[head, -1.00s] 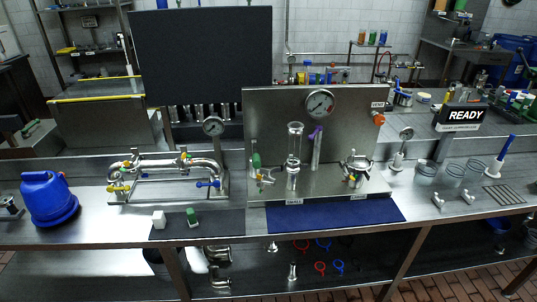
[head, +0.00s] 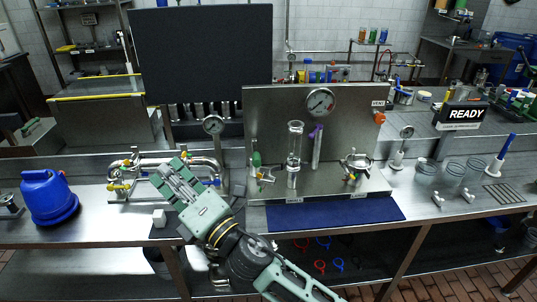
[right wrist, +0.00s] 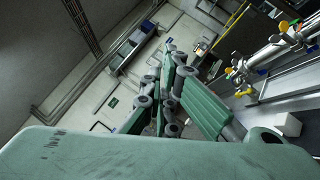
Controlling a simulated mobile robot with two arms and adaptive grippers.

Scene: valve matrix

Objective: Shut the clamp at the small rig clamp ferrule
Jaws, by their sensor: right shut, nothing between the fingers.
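The small pipe rig (head: 135,165) stands on the bench at left, a loop of bright pipe with yellow, green and blue valve handles. It also shows at the upper right of the right wrist view (right wrist: 290,45). The clamp and its ferrule are too small to pick out, and my right gripper covers part of the rig's right side. My right gripper (head: 168,173) is shut and empty, reaching up and left in front of the rig. In the right wrist view its green fingers (right wrist: 172,88) are together, apart from the pipes. My left gripper is out of view.
A steel panel rig (head: 270,125) with a gauge and glass column stands right of the gripper, behind a blue mat (head: 335,212). A white block (head: 159,217) lies near my gripper. A blue container (head: 46,198) stands at far left. Glass beakers (head: 450,175) stand at right.

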